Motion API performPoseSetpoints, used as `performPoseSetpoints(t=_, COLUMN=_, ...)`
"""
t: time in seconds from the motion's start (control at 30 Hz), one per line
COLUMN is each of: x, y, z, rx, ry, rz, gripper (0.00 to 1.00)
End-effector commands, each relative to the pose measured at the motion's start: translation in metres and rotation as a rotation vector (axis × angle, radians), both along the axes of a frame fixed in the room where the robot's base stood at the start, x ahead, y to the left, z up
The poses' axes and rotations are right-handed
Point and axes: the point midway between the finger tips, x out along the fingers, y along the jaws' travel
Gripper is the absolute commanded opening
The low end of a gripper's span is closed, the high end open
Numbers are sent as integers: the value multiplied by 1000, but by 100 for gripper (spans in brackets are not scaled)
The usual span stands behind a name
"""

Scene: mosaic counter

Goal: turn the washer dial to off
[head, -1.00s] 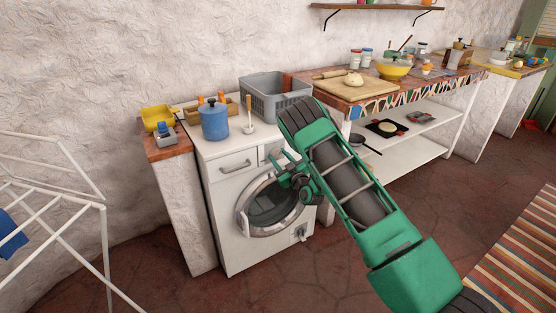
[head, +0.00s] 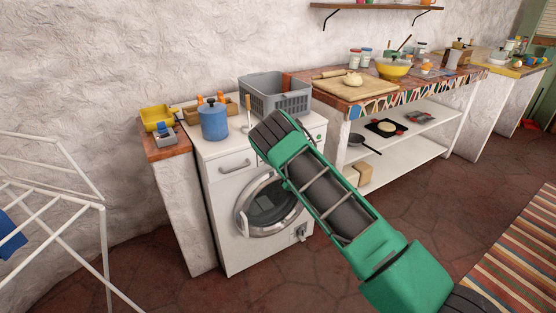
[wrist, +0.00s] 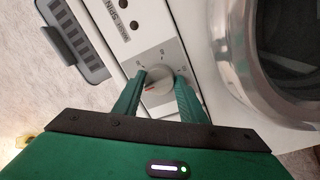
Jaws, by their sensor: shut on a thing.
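A red mark shows on the dial's lower left edge. My gripper (wrist: 160,79) has one green finger on each side of the dial and is shut on it. The marks are too small to read, so I cannot tell the setting. My arm hides the dial and gripper in the head view.
A grey basket (head: 275,98) and a blue pot (head: 213,122) stand on top of the washer. The basket also shows at upper left in the wrist view (wrist: 75,42). A white drying rack (head: 104,240) stands at left. The floor in front is clear.

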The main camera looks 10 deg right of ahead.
Motion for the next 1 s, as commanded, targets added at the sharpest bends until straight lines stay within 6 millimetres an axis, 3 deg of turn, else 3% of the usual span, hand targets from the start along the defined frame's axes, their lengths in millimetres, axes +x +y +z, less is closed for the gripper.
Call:
performPoseSetpoints(t=0.43, x=-2, y=0, z=-4, rx=-12, ry=5, rz=-2, gripper=15)
performPoseSetpoints(t=0.47, x=-2, y=0, z=-4, rx=-12, ry=6, rz=-1, gripper=40)
performPoseSetpoints(t=0.53, x=-2, y=0, z=-4, rx=-12, ry=4, rz=-1, gripper=56)
performPoseSetpoints(t=0.83, x=-1, y=0, z=-2, rx=-11, ry=1, rz=-1, gripper=56)
performPoseSetpoints(t=1.0, x=-14, y=-3, z=-4, rx=-12, ry=3, rz=-1, gripper=56)
